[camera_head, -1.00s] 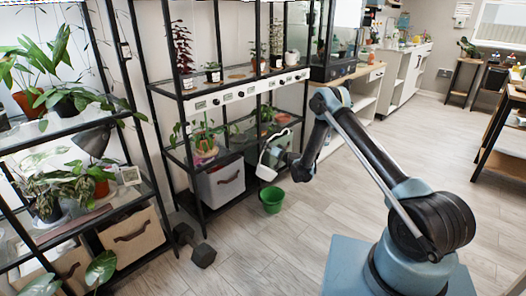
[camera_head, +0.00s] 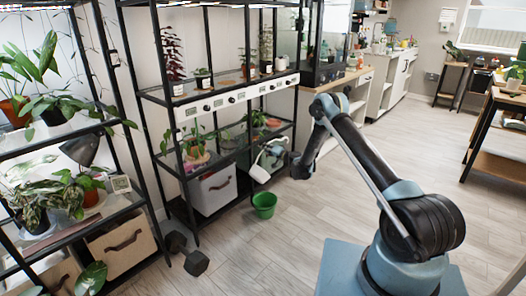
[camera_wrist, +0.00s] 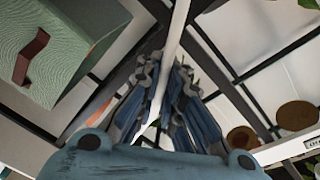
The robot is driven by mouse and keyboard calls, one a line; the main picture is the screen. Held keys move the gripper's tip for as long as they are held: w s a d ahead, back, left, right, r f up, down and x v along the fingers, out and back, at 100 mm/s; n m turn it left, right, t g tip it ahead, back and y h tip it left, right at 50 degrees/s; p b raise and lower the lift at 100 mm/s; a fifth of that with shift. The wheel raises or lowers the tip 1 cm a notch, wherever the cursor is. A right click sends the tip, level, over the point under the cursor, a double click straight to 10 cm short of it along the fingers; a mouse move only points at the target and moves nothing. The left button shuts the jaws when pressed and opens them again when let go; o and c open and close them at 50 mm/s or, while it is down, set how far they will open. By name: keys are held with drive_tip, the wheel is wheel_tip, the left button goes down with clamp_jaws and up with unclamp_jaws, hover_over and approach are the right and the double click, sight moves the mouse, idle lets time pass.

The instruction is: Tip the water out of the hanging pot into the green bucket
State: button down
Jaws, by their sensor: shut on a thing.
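The hanging pot (camera_head: 260,174) is white and small in the head view. It is tilted, in front of the shelf and above the green bucket. My gripper (camera_head: 284,158) is at its upper right, shut on the pot's thin white hanger (camera_wrist: 174,40), which runs between the fingers in the wrist view. The fingers (camera_wrist: 160,95) are closed around it. The green bucket (camera_head: 264,206) stands upright on the floor below the pot, apart from it. Its inside is too small to read, and I cannot make out any water.
A black shelf (camera_head: 188,101) with plants stands behind the pot. A pale storage bin (camera_head: 214,191) sits on its lower level, left of the pot. A dark dumbbell (camera_head: 196,262) lies on the floor at left. The floor at right is clear.

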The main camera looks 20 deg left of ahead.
drive_tip(key=shift+w+d+f+m, duration=0.1)
drive_tip(key=shift+w+d+m, duration=0.25)
drive_tip(key=shift+w, duration=0.3)
drive_tip(key=shift+w+d+f+m, duration=0.15)
drive_tip(key=shift+w+d+m, duration=0.15)
drive_tip(key=shift+w+m, duration=0.25)
drive_tip(key=shift+w+d+f+m, duration=0.1)
drive_tip(key=shift+w+d+m, duration=0.2)
drive_tip(key=shift+w, duration=0.45)
idle(1.4)
